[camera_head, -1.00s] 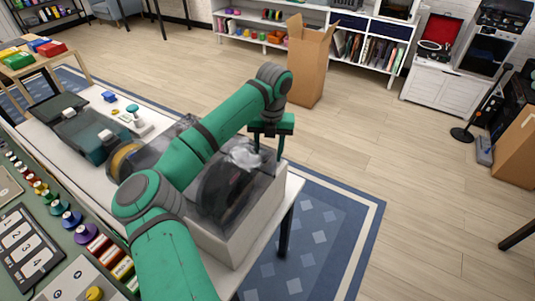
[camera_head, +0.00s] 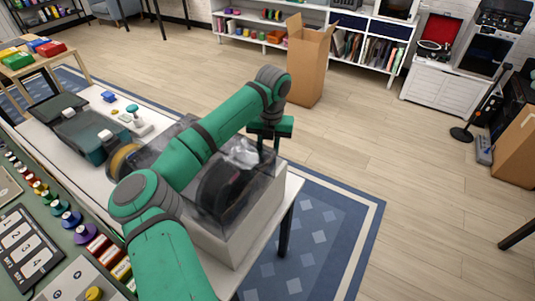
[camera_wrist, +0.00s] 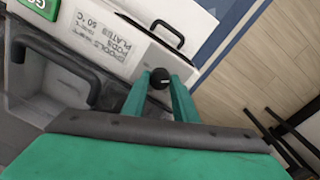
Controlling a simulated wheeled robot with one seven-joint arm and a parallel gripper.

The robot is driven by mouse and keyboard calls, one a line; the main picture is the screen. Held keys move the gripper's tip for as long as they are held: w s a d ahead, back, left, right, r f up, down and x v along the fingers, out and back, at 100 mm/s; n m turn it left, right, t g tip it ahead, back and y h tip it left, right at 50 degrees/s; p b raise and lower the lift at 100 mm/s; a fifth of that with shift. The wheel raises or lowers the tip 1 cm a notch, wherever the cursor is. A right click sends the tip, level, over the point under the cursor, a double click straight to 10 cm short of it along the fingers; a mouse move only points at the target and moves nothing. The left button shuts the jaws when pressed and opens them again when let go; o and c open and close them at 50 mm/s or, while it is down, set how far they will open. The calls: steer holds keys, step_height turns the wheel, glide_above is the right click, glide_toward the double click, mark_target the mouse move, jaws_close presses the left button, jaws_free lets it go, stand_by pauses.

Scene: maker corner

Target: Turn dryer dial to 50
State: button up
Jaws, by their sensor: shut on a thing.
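The dryer (camera_head: 243,236) is a white box with a clear lid and a dark spool inside, on the white table's right end. In the wrist view its pale face (camera_wrist: 112,68) carries a printed label reading SPOOLS, PODS, PLATES, 50 °C. A small black round dial knob (camera_wrist: 159,76) sits between the fingertips of my gripper (camera_wrist: 160,84), which is shut on it. In the head view my gripper (camera_head: 269,146) is at the dryer's far right side, and the dial is hidden. The dial's pointer and its setting cannot be read.
A dark curved handle (camera_wrist: 60,60) runs beside the label, and another black curved part (camera_wrist: 168,33) lies beyond the knob. A green GO marking (camera_wrist: 40,7) is at the corner. A cardboard box (camera_head: 312,65) stands on open floor behind the table.

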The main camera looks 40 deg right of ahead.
steer(key=m, duration=0.4)
steer(key=shift+a+m, duration=0.1)
steer(key=shift+m, duration=2.4)
steer(key=o, duration=1)
steer(key=shift+o, duration=0.2)
step_height(320, 180, up, 11)
steer(key=shift+s, duration=0.35)
